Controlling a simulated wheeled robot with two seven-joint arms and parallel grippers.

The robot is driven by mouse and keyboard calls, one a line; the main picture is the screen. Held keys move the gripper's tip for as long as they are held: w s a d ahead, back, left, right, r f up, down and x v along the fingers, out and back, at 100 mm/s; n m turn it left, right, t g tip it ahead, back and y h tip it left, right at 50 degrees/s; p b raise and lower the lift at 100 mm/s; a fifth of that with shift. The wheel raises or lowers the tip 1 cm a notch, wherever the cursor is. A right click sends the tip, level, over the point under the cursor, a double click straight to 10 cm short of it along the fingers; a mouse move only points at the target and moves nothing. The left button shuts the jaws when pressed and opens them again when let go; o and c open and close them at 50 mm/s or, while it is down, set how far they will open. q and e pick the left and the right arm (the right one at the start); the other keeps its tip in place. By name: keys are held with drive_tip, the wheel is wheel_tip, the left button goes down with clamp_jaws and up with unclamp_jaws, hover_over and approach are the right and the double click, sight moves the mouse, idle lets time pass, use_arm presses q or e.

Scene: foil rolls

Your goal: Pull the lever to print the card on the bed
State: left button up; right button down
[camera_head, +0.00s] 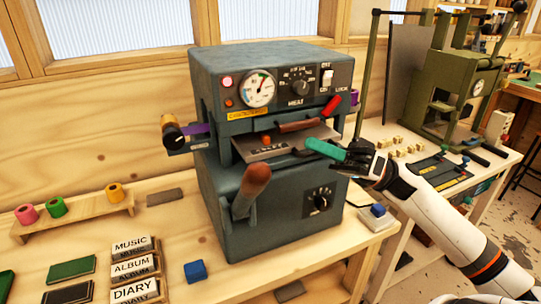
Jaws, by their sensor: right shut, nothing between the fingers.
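A blue-grey press (271,130) stands on the bench in the head view. It has a round gauge, a heat dial and a switch. The lever (251,190) has a brown rounded grip and sticks out at the front left of the press. The grey bed (280,145) lies in the press opening, under a brown bar. I cannot make out a card on it. My right gripper (349,157) is shut at the right of the bed, well apart from the lever. A teal handle-like piece (325,149) lies right by its fingertips; whether they touch is unclear. My left gripper is not in view.
Type blocks (134,270) reading MUSIC, ALBUM and DIARY lie at the front left, near a blue block (195,271). Foil rolls (55,207) stand on a wooden rack. A green press (458,90) stands on the right table. Bench space in front of the lever is mostly clear.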

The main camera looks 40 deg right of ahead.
drive_tip(key=s+g, duration=0.1)
drive_tip(key=a+r+n+g+y, duration=0.1)
drive_tip(key=g, duration=0.1)
drive_tip(key=shift+s+r+n, duration=0.15)
drive_tip(key=shift+s+n, duration=0.15)
drive_tip(key=shift+s, duration=0.05)
drive_tip(key=w+a+p, duration=0.2)
drive_tip(key=a, duration=0.7)
drive_tip(key=shift+w+r, duration=0.3)
drive_tip(key=shift+f, duration=0.1)
